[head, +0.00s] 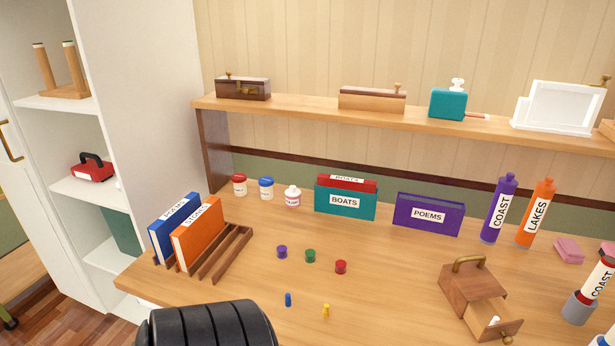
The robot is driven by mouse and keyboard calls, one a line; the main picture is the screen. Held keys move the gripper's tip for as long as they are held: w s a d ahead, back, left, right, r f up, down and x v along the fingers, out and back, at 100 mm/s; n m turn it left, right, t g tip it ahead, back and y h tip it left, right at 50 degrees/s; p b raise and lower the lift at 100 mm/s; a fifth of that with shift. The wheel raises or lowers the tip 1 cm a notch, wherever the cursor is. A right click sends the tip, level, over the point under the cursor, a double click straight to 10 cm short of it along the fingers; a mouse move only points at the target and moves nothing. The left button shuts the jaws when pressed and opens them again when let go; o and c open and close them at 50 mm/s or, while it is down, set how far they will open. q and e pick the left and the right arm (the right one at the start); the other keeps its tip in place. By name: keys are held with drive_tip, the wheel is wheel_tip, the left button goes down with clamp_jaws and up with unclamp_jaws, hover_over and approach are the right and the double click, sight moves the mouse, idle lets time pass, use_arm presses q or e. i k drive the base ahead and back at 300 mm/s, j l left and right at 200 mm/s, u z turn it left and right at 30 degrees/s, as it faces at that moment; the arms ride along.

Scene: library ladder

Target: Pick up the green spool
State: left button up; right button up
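The green spool (310,256) is small and stands upright on the wooden desk (390,270). It sits between a purple spool (282,252) on its left and a red spool (341,267) on its right, with small gaps to both. Nothing touches or covers it. Neither of my grippers shows in the head view. A black ribbed rounded part at the bottom left edge looks like part of my own arm, with no fingers visible.
A blue peg (288,300) and a yellow peg (326,311) stand in front of the spools. A wooden book rack (226,255) is left, a wooden box with open drawer (474,290) right. Jars, a teal BOATS box (345,201) and a purple POEMS box (428,214) stand behind.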

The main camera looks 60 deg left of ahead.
sight(310, 254)
drive_tip(key=j+u, duration=0.1)
drive_tip(key=u, duration=1.95)
